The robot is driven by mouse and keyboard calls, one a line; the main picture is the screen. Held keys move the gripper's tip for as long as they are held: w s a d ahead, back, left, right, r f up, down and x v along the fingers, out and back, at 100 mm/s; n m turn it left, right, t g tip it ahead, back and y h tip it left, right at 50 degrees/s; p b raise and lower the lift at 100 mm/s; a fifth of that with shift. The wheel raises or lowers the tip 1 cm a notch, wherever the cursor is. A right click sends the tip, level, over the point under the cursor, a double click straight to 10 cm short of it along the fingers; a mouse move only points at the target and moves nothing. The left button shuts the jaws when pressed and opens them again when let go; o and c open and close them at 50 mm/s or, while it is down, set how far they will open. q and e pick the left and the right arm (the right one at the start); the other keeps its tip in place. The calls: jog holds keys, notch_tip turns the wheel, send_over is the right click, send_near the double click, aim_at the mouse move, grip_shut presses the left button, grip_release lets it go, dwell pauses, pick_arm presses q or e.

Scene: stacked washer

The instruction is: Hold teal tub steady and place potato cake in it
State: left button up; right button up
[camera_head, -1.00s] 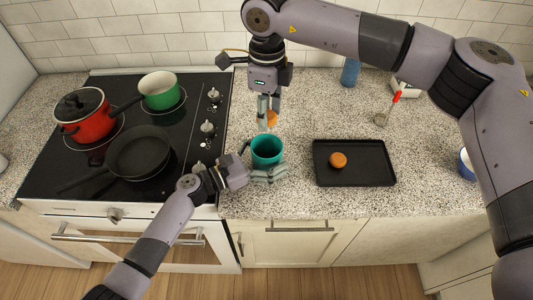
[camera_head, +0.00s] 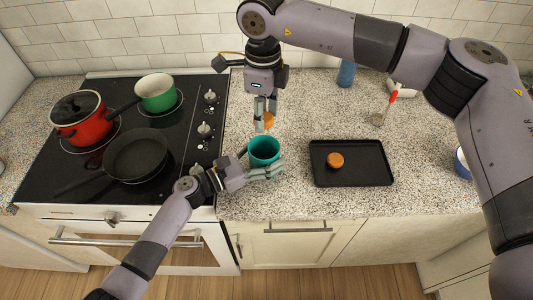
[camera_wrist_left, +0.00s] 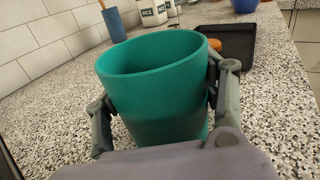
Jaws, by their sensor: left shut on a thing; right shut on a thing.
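The teal tub (camera_head: 264,152) stands upright on the speckled counter, just right of the stove. My left gripper (camera_head: 262,172) is shut on it from the near side. In the left wrist view the fingers sit on both sides of the teal tub (camera_wrist_left: 155,90), and the part of its inside that shows looks empty. My right gripper (camera_head: 265,117) points down and is shut on an orange-brown potato cake (camera_head: 268,121), held above the tub at its far side. A second potato cake (camera_head: 335,160) lies on the black tray (camera_head: 368,178) to the right.
The stove (camera_head: 185,130) at left carries a red pot (camera_head: 84,130), a black pan (camera_head: 137,154) and a green pot (camera_head: 157,95). Counter is clear between tub and tray.

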pick_arm(q)
jog(key=shift+s+d+r, duration=0.2)
jog(key=shift+s+d, duration=0.1)
jog(key=shift+s, duration=0.05)
pick_arm(e)
jog(key=f, duration=1.1)
jog(key=shift+s+d+f, duration=0.2)
jog(key=shift+s+d, duration=0.1)
pick_arm(q)
jog(key=shift+s, duration=0.1)
pick_arm(e)
jog(key=shift+f, duration=0.25)
jog(key=shift+c, duration=0.6)
jog(key=shift+a+f, duration=0.15)
jog(key=shift+f, duration=0.1)
jog(key=shift+c, duration=0.5)
pick_arm(q)
jog(key=shift+a, duration=0.1)
pick_arm(e)
jog(key=shift+a+f, duration=0.2)
pick_arm(q)
jog(key=shift+w+a+f, duration=0.15)
jog(key=shift+w+f, duration=0.05)
jog(key=shift+w, duration=0.15)
pick_arm(e)
jog(key=shift+w+a+f, duration=0.1)
jog(key=shift+a+f, duration=0.05)
grip_shut()
